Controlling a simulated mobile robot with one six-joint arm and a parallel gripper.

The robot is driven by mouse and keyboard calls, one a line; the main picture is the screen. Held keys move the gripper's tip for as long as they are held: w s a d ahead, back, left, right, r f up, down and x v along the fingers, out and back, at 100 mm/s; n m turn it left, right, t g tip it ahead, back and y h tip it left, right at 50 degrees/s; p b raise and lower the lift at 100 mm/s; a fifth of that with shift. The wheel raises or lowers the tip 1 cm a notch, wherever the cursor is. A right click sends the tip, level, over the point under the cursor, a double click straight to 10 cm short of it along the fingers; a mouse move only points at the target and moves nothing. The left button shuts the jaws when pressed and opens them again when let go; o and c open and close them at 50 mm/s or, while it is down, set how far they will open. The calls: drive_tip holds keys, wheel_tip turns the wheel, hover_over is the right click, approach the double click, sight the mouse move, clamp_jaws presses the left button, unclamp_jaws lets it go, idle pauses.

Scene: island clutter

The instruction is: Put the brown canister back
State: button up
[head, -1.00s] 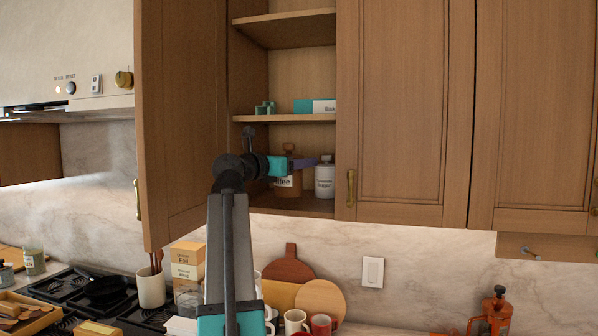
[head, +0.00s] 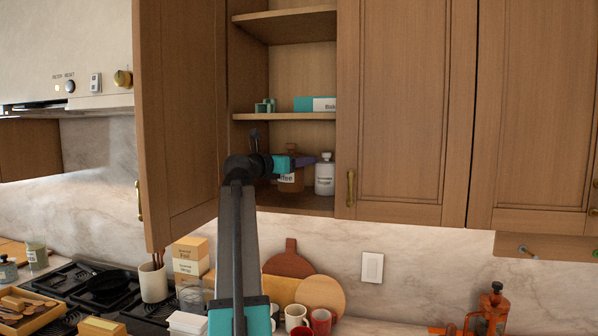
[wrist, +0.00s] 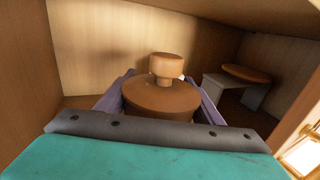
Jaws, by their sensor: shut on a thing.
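The brown canister (head: 291,182) stands upright in the lower compartment of the open wall cabinet, with part of its label showing. Its round lid and knob fill the middle of the wrist view (wrist: 160,95). My gripper (head: 304,162) reaches into the compartment and is shut on the canister, with a purple finger on each side of it in the wrist view. The gripper and arm hide part of the canister in the head view. I cannot tell whether its base touches the cabinet floor (head: 312,205).
The open cabinet door (head: 178,120) is on the left, and a shelf (head: 290,117) with a teal-and-white box (head: 316,104) is above. Mugs (head: 297,318) and boards (head: 320,295) are on the counter below.

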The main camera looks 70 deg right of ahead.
sight(283, 190)
drive_tip(key=shift+w+d+f+p, duration=0.1)
drive_tip(key=shift+d+f+p, duration=0.2)
drive_tip(key=shift+f+p, duration=0.45)
drive_tip(key=shift+w+d+f+p, duration=0.1)
drive_tip(key=shift+d+f+p, duration=0.2)
drive_tip(key=shift+f, duration=0.7)
drive_tip(key=shift+f, duration=0.1)
drive_tip(key=o, duration=1.3)
drive_tip(key=b+v, duration=0.2)
drive_tip(key=v, duration=0.4)
drive_tip(key=shift+a+b, duration=0.3)
drive_tip(key=shift+b, duration=0.1)
drive_tip(key=shift+w+a, duration=0.2)
drive_tip(key=shift+a, duration=0.3)
